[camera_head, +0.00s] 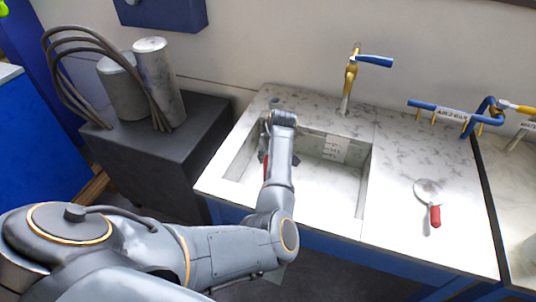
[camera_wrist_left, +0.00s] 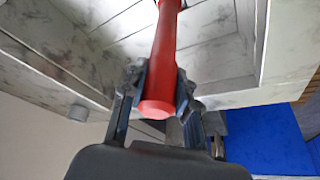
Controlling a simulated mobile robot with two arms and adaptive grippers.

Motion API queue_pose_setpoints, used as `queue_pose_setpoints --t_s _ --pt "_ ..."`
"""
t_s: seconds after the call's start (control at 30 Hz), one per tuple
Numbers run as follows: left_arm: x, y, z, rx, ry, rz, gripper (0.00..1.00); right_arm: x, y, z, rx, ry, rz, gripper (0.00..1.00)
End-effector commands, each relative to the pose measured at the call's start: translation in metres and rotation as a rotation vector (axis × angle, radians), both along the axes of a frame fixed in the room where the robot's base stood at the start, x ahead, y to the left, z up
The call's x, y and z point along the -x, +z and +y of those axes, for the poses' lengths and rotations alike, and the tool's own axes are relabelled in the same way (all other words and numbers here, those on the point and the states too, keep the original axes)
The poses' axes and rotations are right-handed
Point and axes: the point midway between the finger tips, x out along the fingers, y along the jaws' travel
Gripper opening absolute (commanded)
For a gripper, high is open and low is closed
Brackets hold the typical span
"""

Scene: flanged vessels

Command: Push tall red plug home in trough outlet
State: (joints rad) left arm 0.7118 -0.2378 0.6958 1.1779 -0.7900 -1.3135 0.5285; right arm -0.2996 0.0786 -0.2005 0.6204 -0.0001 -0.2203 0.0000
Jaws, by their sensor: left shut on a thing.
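The tall red plug shows in the left wrist view (camera_wrist_left: 165,48) as a long red rod with a wider round near end. A small part of it shows in the head view (camera_head: 266,168). My left gripper (camera_wrist_left: 158,82) is shut on it, with a finger on each side near the round end. In the head view the left gripper (camera_head: 265,157) is down inside the left part of the marbled trough (camera_head: 364,190), mostly hidden by my wrist. The plug's far end is cut off and the outlet is hidden, so I cannot tell how they meet. My right gripper is not in view.
A brass tap with a blue lever (camera_head: 350,80) stands behind the trough. A round magnifier-like tool with a red handle (camera_head: 434,214) lies on the right counter. A dark cabinet (camera_head: 150,150) at left bears metal cylinders and hoses. A label (camera_head: 335,148) is on the trough's back wall.

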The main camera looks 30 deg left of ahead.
Motion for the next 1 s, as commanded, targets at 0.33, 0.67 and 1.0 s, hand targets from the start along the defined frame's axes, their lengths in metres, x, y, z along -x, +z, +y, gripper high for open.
queue_pose_setpoints --t_s 0.33,0.67,1.0 --pt "0.0 -0.011 0.0 -0.001 0.001 -0.001 0.0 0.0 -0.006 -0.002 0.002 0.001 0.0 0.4" --pt "0.0 -0.011 0.0 -0.001 0.001 -0.001 0.56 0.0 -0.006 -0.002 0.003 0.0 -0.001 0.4" --pt "-0.001 0.006 0.0 -0.001 0.001 -0.004 0.56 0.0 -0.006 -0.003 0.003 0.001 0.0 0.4"
